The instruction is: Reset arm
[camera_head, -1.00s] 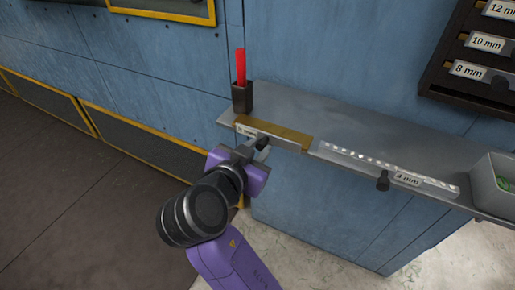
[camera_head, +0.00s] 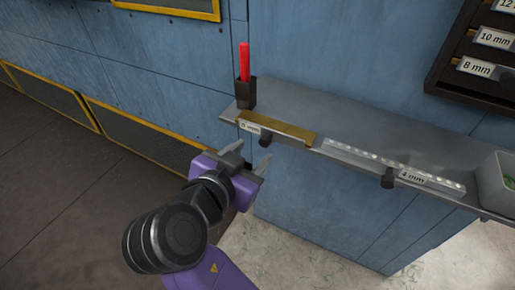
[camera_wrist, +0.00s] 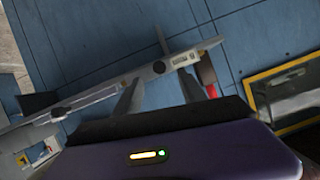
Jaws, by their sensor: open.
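My gripper (camera_head: 249,156) is open and empty, in front of the shelf's edge, below and left of a black knob (camera_head: 265,138). Its two grey fingers point towards the shelf and touch nothing that I can see. In the wrist view my gripper (camera_wrist: 160,95) shows spread fingers with the shelf edge beyond them. My arm is bent, with its purple and dark grey links at the lower middle of the head view.
The grey shelf (camera_head: 330,118) carries a brown strip (camera_head: 275,128), a pale dotted strip labelled 4 mm (camera_head: 390,163), a dark holder with a red stick (camera_head: 244,62) and a grey bin (camera_head: 492,182). A dark labelled rack (camera_head: 475,85) hangs right. Floor at left is clear.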

